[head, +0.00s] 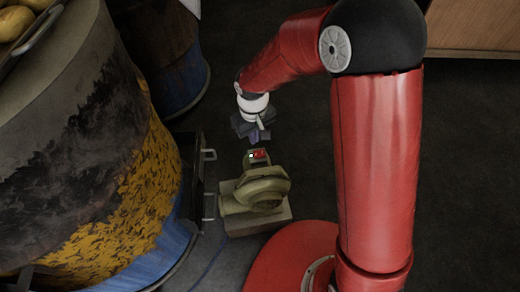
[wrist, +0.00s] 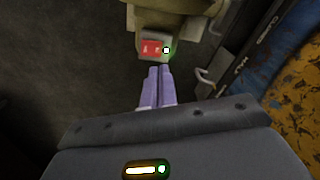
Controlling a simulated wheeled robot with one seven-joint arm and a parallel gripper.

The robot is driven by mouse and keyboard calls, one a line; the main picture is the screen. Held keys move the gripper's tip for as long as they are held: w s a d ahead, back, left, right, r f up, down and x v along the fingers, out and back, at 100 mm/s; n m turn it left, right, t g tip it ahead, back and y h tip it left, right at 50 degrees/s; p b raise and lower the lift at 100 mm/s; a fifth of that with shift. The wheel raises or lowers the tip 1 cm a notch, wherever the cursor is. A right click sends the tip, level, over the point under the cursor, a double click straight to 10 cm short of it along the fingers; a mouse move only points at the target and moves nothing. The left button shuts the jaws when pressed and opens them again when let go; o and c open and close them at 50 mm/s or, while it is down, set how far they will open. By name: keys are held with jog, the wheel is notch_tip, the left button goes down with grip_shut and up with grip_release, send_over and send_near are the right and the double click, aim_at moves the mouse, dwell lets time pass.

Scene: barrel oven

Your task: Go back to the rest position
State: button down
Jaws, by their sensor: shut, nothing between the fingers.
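My gripper (head: 254,136) is at the end of my red arm in the head view, just above and behind a green blower on a pale block. In the wrist view my gripper (wrist: 159,70) has its two purple fingers together, with nothing between them. The fingertips point at a red switch (wrist: 152,49) with a green light beside it on the blower (wrist: 175,10). The same switch (head: 260,154) shows at the top of the blower (head: 262,188) in the head view. I cannot tell whether the fingertips touch it.
A large barrel oven (head: 90,150) with peeling yellow and blue paint fills the left, with a tray of potatoes (head: 15,20) at its top. Metal handles (head: 209,155) stick out from its side. Another barrel (head: 170,50) stands behind. A wooden cabinet (head: 475,25) is at back right. The dark floor at right is clear.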

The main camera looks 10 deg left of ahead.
dwell(0.4)
jog(key=s+d+r+m+t, duration=0.3)
jog(key=d+r+m, duration=0.1)
jog(key=d+r, duration=1.3)
jog(key=s+d+r+m+t, duration=0.1)
jog(key=s+d+r+m, duration=0.1)
jog(key=s, duration=0.4)
jog(key=s+d+r+m+t, duration=0.1)
jog(key=s+d+r+m, duration=0.1)
jog(key=s+d+r, duration=0.3)
jog(key=shift+s+d+m+t+p, duration=0.3)
jog(key=shift+s+d, duration=0.1)
jog(key=shift+d, duration=0.6)
